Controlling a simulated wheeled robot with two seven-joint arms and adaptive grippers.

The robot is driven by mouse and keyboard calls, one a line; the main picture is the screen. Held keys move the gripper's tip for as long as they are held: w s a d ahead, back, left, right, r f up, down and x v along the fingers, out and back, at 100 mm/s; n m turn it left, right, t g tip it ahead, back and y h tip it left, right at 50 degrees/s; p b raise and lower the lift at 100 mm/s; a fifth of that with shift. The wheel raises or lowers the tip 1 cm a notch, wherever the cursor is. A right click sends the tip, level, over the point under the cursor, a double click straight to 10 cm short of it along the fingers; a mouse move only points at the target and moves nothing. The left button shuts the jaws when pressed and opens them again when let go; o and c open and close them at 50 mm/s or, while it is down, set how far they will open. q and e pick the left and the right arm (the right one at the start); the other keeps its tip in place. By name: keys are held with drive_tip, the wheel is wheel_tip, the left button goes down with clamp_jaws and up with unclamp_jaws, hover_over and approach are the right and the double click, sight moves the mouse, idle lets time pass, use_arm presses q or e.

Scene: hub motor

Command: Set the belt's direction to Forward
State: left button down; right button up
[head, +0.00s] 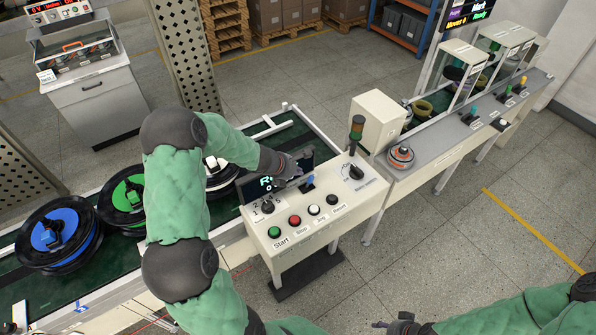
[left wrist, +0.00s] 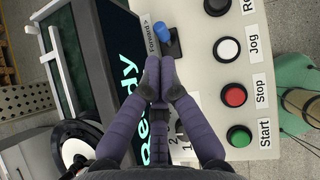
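A white label (left wrist: 152,36) reading "Forward" lies left of the lever. I cannot tell which way the lever is set. My left gripper (head: 299,178) is over the panel; in the left wrist view (left wrist: 160,64) its fingertips are together, close to the lever's base, with nothing seen between them. My right gripper (head: 398,322) is at the bottom edge, away from the panel.
Start (head: 274,232), Stop (head: 295,220), Jog (head: 314,210) and another button line the panel's front. A rotary knob (head: 268,207) and a selector (head: 355,172) flank them. The display (left wrist: 120,75) reads "Ready". Reels, one blue (head: 58,233), lie on the belt.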

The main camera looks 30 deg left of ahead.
use_arm(q)
drive_tip(key=shift+s+r+p, duration=0.35)
drive_tip(key=shift+r+p, duration=0.15)
drive_tip(key=shift+r, duration=0.35)
use_arm(e)
drive_tip(key=shift+s+d+r, duration=0.1)
drive_tip(key=shift+s+r, duration=0.1)
drive_tip(key=shift+r, duration=0.65)
